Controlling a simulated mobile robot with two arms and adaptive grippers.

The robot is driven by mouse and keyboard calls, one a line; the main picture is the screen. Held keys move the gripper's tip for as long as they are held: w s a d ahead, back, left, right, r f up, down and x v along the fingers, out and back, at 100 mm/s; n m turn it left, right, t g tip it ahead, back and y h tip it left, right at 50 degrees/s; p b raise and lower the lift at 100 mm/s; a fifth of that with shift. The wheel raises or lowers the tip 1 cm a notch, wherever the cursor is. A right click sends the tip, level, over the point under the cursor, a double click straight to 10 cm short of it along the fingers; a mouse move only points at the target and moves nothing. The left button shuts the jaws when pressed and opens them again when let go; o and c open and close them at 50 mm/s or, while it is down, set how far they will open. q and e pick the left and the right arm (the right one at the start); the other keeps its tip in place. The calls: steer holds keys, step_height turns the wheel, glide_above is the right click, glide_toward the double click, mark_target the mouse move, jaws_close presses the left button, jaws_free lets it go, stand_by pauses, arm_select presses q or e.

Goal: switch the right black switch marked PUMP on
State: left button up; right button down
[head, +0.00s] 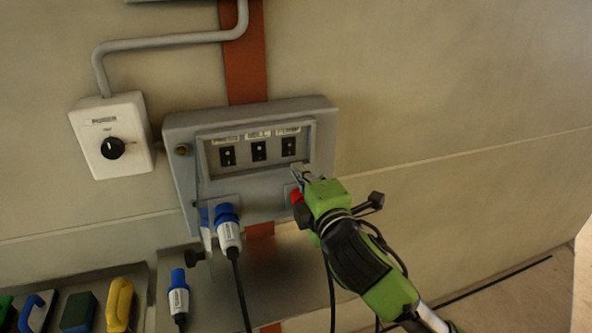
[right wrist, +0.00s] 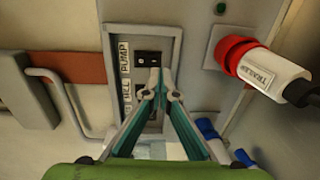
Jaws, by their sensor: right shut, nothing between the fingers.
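The right black switch (head: 289,146) marked PUMP is the rightmost of three in the recessed front of a grey wall box (head: 323,118). It also shows in the right wrist view (right wrist: 147,58), beside its PUMP label (right wrist: 124,62). My right gripper (head: 298,170) is shut and empty, its tips just below the PUMP switch in the head view. In the right wrist view the closed tips (right wrist: 163,88) stand beside the switch and partly hide what lies behind them. I cannot tell whether they touch the panel. The switch's on or off position is too small to read. My left gripper is not in view.
Two other black switches, the middle one (head: 258,150) and the left one (head: 227,156), sit close by. A white knob box (head: 132,160) hangs left.

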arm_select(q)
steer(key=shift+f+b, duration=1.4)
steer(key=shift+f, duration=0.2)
arm_select(e)
steer(key=f+v, duration=0.2)
steer(key=v, duration=0.6)
steer(key=shift+s+d, duration=0.15)
steer(key=shift+s, duration=0.25)
